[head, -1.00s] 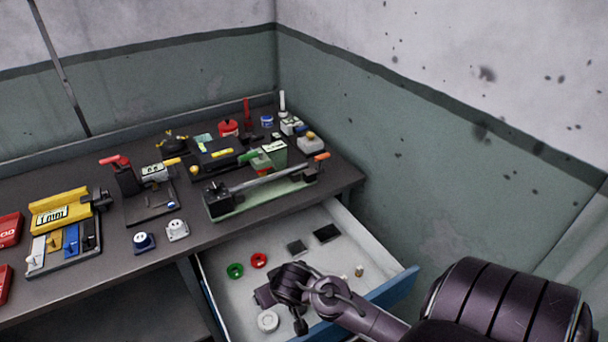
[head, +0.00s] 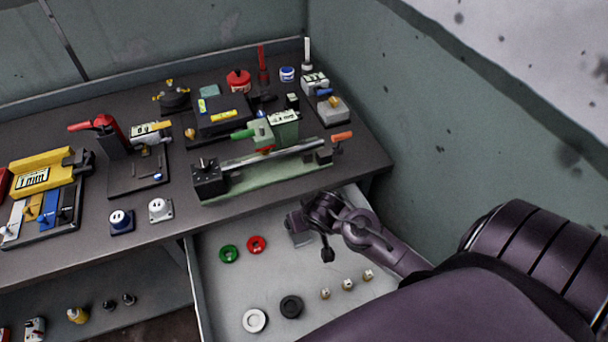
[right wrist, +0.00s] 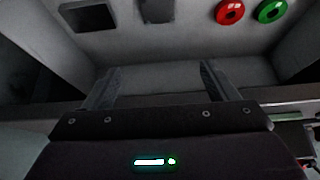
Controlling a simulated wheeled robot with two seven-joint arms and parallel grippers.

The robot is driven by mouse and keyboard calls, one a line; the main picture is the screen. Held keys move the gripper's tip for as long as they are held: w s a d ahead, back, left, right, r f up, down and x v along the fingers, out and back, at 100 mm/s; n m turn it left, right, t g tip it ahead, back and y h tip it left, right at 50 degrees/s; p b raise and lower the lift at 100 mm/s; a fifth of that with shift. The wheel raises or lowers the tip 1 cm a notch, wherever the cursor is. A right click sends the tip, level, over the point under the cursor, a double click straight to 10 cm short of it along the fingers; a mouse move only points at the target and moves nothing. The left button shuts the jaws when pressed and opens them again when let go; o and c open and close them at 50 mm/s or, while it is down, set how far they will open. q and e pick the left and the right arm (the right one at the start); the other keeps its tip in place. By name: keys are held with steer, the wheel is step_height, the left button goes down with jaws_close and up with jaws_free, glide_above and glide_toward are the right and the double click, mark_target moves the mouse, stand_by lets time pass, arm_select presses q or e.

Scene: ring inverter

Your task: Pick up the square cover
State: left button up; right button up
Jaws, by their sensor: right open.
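Two dark square pieces lie in the open drawer. In the right wrist view, one square cover (right wrist: 90,15) is at the top left and the other dark square (right wrist: 157,10) is at the top middle, partly cut by the frame edge. In the head view my right arm hides most of that spot. My right gripper (right wrist: 158,74) is open and empty, with its fingers spread. The squares lie beyond its fingertips, apart from them. In the head view my right gripper (head: 298,228) is over the back of the drawer, close to the table edge. My left gripper is not in view.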

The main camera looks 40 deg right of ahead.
step_height(320, 180, down, 3)
steer(key=a+b, duration=0.1)
steer(key=b, duration=0.7)
glide_toward(301, 236)
steer(key=shift+w+a+f, duration=0.15)
steer(key=shift+w, duration=0.1)
steer(key=x, duration=0.7)
steer(key=shift+w+d+f, duration=0.1)
steer(key=shift+d+f, duration=0.15)
steer(key=shift+f, duration=0.05)
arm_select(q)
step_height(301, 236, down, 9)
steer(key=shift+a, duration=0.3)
arm_select(e)
steer(key=shift+c, duration=0.3)
steer(key=c, duration=1.1)
